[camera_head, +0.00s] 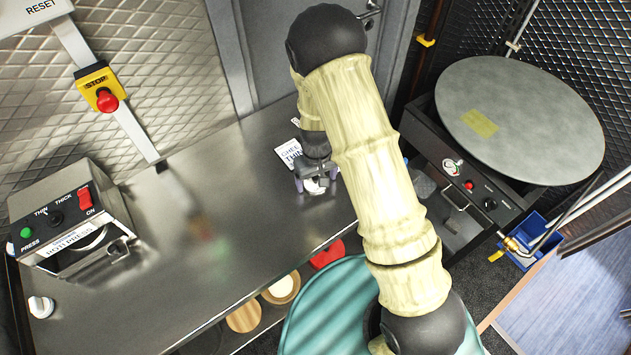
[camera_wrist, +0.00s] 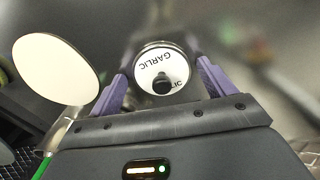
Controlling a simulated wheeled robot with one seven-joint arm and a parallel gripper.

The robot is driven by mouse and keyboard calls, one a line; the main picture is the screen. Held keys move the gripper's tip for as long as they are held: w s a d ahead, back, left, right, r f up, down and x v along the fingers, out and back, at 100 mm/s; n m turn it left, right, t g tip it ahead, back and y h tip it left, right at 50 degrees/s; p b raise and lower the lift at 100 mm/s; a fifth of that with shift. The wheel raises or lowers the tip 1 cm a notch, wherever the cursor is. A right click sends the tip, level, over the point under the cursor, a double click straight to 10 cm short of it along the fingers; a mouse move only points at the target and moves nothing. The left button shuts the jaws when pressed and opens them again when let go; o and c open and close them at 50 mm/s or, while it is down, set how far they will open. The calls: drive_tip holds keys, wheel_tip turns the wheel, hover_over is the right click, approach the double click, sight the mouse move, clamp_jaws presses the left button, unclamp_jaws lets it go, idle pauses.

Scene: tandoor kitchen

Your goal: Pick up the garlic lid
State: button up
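The garlic lid (camera_wrist: 148,64) is a white disc with GARLIC lettering and a black knob in the wrist view. In the head view it is a small white shape (camera_head: 315,187) on the steel counter, partly covered by my gripper (camera_head: 316,182). My gripper's purple fingers (camera_wrist: 162,82) stand on either side of the lid in the wrist view, spread apart, with a narrow gap showing on each side. What lies under the lid is mostly hidden.
A white card (camera_head: 288,154) lies behind my gripper on the counter (camera_head: 240,215). A roti press (camera_head: 72,218) stands at the left and a round griddle (camera_head: 530,115) at the right. The middle of the counter is clear.

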sight(316, 177)
drive_tip(key=shift+a, duration=0.1)
drive_tip(key=c, duration=0.7)
drive_tip(key=shift+r, duration=0.1)
wheel_tip(316, 177, up, 10)
drive_tip(key=shift+f+b, duration=0.1)
drive_tip(key=shift+b, duration=0.85)
drive_tip(key=shift+w, duration=0.1)
